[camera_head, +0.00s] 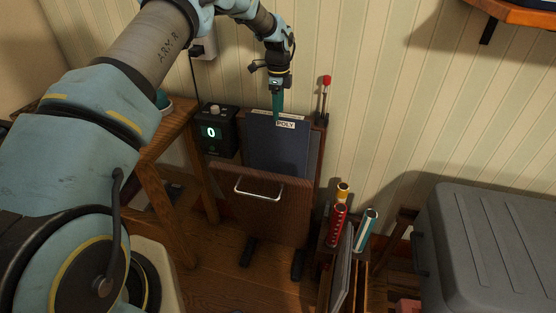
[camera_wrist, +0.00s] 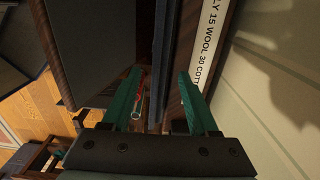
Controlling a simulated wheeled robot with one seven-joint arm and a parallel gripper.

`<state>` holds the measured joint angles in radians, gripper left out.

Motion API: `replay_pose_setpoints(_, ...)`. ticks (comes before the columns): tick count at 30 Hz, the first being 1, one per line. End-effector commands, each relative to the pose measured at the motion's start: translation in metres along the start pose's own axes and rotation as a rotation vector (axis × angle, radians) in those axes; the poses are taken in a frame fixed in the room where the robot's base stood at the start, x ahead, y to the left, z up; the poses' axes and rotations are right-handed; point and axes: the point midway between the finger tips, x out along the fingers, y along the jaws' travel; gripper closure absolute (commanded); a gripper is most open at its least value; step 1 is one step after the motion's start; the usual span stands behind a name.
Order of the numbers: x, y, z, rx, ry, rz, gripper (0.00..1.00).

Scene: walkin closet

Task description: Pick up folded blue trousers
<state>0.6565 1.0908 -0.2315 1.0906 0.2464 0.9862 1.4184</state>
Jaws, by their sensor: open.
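The folded blue trousers (camera_head: 272,150) appear as a flat, upright dark blue piece in a wooden trouser press, behind its front panel (camera_head: 275,212) and in front of its back board. In the wrist view they show as a narrow dark blue edge (camera_wrist: 159,45). My gripper (camera_head: 277,118) points down at the top of the trousers. Its green fingers (camera_wrist: 160,75) are apart, one on each side of the blue edge in the wrist view. I cannot tell how deep the fingers reach or whether they touch the cloth. The lower part of the trousers is hidden by the front panel.
A black control box (camera_head: 218,131) showing 0 stands left of the press, near a wooden table (camera_head: 160,140). A white label strip (camera_wrist: 210,45) runs along the back board. Coloured tubes (camera_head: 338,225) stand in a holder at right, near a grey case (camera_head: 490,240).

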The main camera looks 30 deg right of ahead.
Motion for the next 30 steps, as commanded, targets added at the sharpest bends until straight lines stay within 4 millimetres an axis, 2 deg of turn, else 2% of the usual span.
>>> replay_pose_setpoints(6, 0.025, 0.000, 0.001, 0.000, 0.000, 0.000, 0.40)
replay_pose_setpoints(14, 0.030, 0.000, 0.001, 0.000, 0.000, -0.001, 0.40)
replay_pose_setpoints(30, 0.030, 0.000, 0.002, -0.001, 0.000, -0.001, 0.98)
